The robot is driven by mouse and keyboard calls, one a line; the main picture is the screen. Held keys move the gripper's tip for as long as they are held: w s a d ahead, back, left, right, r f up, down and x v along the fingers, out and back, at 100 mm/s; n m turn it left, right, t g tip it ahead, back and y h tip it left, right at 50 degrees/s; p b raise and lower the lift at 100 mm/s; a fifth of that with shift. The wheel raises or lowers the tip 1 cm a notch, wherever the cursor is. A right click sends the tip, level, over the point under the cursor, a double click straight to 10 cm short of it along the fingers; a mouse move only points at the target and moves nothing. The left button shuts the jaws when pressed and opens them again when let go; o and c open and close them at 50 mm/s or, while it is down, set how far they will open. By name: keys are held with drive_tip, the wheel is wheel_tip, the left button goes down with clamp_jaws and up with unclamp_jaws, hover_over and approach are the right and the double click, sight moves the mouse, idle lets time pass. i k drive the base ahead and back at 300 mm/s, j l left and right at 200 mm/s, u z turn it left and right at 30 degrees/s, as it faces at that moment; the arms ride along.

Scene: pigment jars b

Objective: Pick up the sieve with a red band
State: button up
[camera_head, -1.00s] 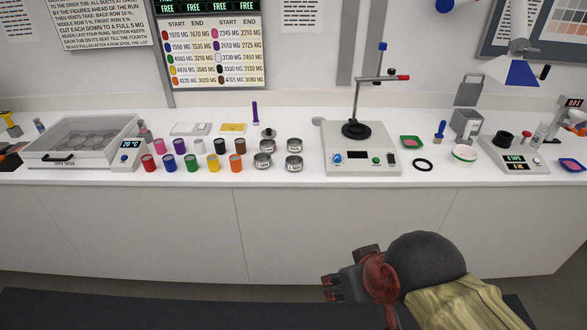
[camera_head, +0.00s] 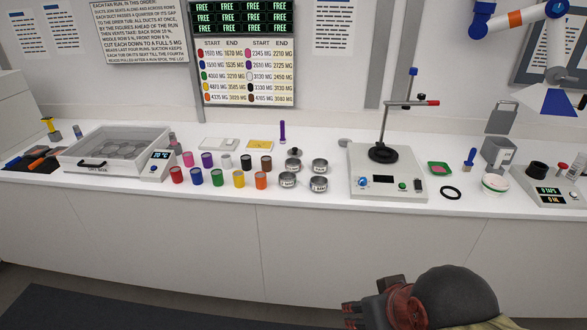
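Several small round metal vessels with pale labels stand in a cluster on the bench, right of the coloured jars; they may be sieves. They are a front left one (camera_head: 288,180), a front right one (camera_head: 318,184), a back right one (camera_head: 319,166) and a back left one (camera_head: 294,158) with a dark knob-like top. I cannot make out a red band on any of them. My gripper (camera_head: 352,315) is low in the picture, in front of the bench and well below its top, far from the vessels. Its fingers are small and partly cut off, so their opening is unclear.
Coloured jars, including a red one (camera_head: 176,175), stand left of the vessels. A hotplate with a stand (camera_head: 385,190) is close on their right. The white bench front edge (camera_head: 300,206) is clear before the vessels.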

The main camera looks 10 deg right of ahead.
sight(294, 164)
drive_tip(key=i+j, duration=1.8)
drive_tip(key=i+l+z, duration=0.05)
drive_tip(key=i+l, duration=0.05)
